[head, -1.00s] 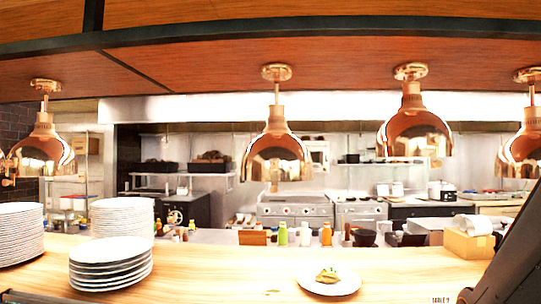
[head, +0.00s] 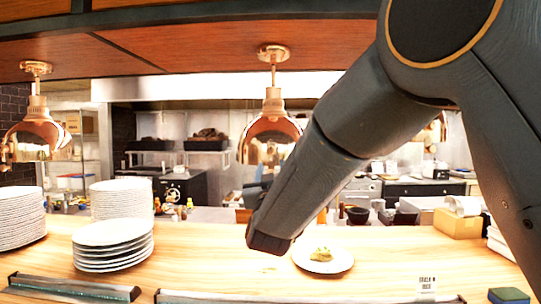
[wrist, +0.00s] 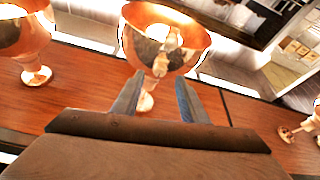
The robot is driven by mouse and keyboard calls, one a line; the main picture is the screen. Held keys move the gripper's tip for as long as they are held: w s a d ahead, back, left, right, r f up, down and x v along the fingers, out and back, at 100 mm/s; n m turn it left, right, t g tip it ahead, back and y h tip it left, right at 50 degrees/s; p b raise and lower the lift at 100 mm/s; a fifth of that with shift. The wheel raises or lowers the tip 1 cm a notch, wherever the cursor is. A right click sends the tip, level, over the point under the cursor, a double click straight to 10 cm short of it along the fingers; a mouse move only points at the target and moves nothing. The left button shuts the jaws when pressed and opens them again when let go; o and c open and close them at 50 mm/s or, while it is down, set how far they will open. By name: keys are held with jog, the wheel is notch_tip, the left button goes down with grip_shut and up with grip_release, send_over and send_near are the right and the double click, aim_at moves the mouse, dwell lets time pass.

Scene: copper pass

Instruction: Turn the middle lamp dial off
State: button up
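Copper heat lamps hang from the wooden canopy; one (head: 268,132) is near the middle of the head view and another (head: 36,135) at the left. A third is mostly hidden behind my arm. In the wrist view the picture is turned over, and one lamp (wrist: 163,40) is just beyond my gripper (wrist: 158,98). The gripper's two fingers are apart with nothing held between them. I cannot make out a dial on any lamp. In the head view my arm crosses in front of the right side, and the fingers are not clear.
The wooden counter (head: 200,262) below holds stacks of white plates (head: 112,246) at the left, a plated dish (head: 322,256) and a cardboard box (head: 457,222) at the right. A metal rail (head: 75,288) lies along the front. A second lamp (wrist: 22,30) is left in the wrist view.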

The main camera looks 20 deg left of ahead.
aim_at(271, 152)
jog(key=p+x, duration=0.1)
jog(key=x, duration=0.1)
jog(key=p+x, duration=0.1)
jog(key=x, duration=0.2)
jog(key=p+x, duration=0.1)
jog(key=x, duration=0.2)
jog(key=shift+s+a+r, duration=0.1)
jog(key=shift+s+r, duration=0.15)
jog(key=shift+r, duration=0.05)
jog(key=shift+c, duration=0.5)
grip_shut()
